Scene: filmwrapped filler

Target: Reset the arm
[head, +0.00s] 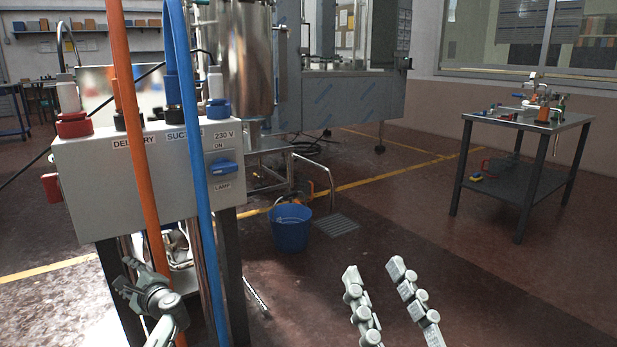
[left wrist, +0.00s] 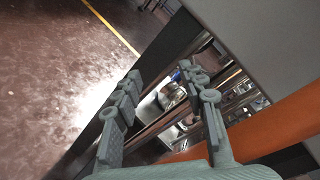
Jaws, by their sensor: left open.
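My left gripper (head: 127,276) is low at the left of the head view, in front of the lower frame of the grey control box (head: 90,190). In the left wrist view my left gripper (left wrist: 160,82) has its two fingers apart with nothing between them. Metal pipes and fittings show behind the fingers, and an orange hose (left wrist: 275,128) passes beside them. My right gripper (head: 373,266) is at the bottom centre of the head view, its fingers spread and empty over the bare floor.
The orange hose (head: 133,120) and a blue hose (head: 192,130) run down in front of the box, close to my left gripper. A blue bucket (head: 291,230) stands on the floor beyond. A metal work table (head: 510,120) with tools is at the right. The right foreground floor is clear.

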